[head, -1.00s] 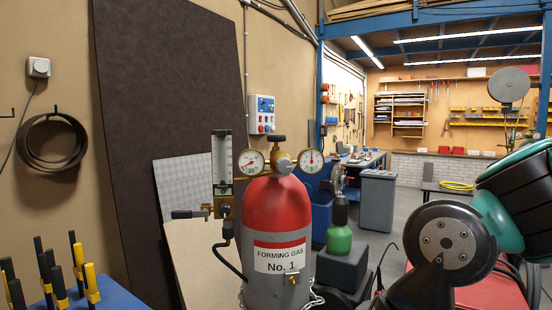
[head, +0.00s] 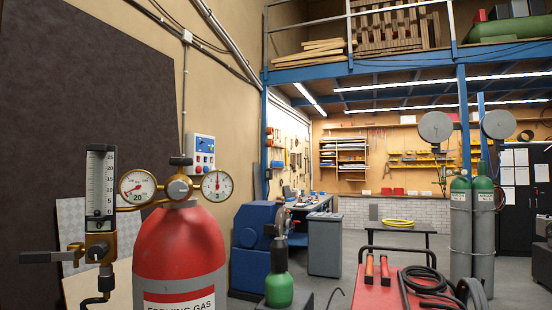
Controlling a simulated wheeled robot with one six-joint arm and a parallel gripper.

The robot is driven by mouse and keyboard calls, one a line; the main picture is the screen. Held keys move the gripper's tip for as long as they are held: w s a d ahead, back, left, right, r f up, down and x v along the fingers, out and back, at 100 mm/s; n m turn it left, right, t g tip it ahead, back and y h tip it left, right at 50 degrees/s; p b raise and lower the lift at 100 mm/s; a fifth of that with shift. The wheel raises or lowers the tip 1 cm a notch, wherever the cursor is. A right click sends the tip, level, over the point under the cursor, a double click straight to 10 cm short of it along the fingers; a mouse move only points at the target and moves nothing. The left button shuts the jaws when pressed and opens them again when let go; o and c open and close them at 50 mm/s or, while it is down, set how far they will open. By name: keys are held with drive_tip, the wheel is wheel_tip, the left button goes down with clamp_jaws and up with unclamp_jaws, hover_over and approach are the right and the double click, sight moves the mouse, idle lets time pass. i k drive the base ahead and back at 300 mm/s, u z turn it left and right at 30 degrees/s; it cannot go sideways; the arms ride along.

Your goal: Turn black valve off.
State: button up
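A red and grey gas cylinder (head: 178,250) stands upright at the lower left, its label cut off by the bottom edge. A brass regulator (head: 179,189) with two round gauges, left (head: 137,187) and right (head: 216,185), sits on its top. A black knob (head: 181,161) tops the regulator. On the left is a clear flowmeter tube (head: 101,185) above a brass valve body (head: 97,249). A black lever handle (head: 48,257) points left from that body, roughly level. I cannot tell which black part is the named valve. My gripper is not in view.
A blue machine (head: 255,245) and a green bottle with a black top (head: 279,288) stand right of the cylinder. A red cart (head: 375,293) with black hoses is at the lower right. Two tall green-topped cylinders (head: 471,225) stand farther back. Grey floor is open between.

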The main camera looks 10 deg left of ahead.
sight(181, 163)
drive_tip(key=z, duration=0.3)
drive_tip(key=i, duration=1.6)
drive_tip(key=u, duration=2)
